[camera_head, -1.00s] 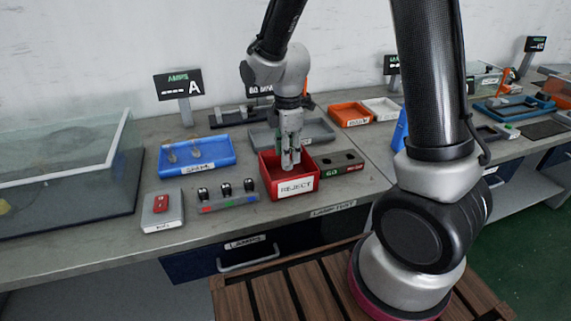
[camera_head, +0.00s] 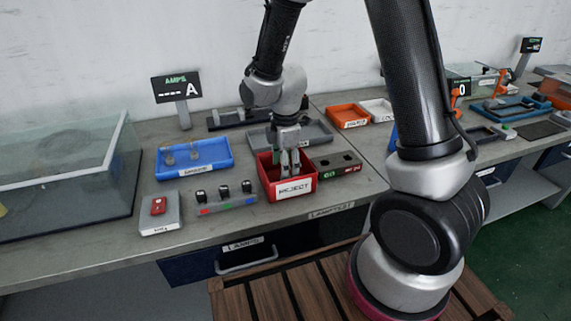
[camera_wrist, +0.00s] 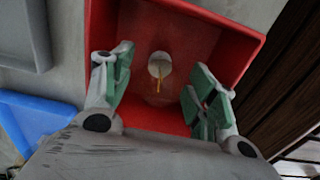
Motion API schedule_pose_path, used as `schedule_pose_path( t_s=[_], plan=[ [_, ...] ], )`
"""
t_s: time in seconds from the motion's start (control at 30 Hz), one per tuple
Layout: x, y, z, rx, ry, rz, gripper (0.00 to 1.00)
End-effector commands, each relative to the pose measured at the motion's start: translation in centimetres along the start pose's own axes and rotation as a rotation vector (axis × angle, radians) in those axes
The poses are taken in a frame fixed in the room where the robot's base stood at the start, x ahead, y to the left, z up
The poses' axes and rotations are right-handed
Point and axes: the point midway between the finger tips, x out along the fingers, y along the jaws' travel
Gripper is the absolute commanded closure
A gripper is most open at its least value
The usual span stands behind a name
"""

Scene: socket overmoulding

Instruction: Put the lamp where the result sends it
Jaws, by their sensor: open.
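My gripper (camera_head: 290,163) is open, pointing down into the red bin labelled REJECT (camera_head: 294,188). In the wrist view the red bin (camera_wrist: 205,30) surrounds the space between the spread green-padded fingers (camera_wrist: 165,90). A small pale lamp (camera_wrist: 159,66) with a yellowish streak lies between the fingers, touching neither; it appears to be inside the bin. In the head view the bin wall hides it. The AMPS display (camera_head: 176,88) shows dashes and an A.
A dark GO block (camera_head: 338,165) with holes stands right of the bin. A block with several knobs (camera_head: 227,203) and a grey box with a red switch (camera_head: 160,213) stand left. A grey tray (camera_head: 318,132) lies behind, and a glass tank (camera_head: 70,175) at far left.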

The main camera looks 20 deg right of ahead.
Motion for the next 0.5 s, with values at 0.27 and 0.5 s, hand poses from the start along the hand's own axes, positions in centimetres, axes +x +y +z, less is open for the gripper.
schedule_pose_path(
  t_s=[0.27, 0.5],
  plan=[
    [-1.9, 0.1, -0.1, 0.0, 0.002, 0.004, 0.42],
    [-7.3, 0.1, -0.1, 0.0, 0.003, 0.006, 0.42]
  ],
)
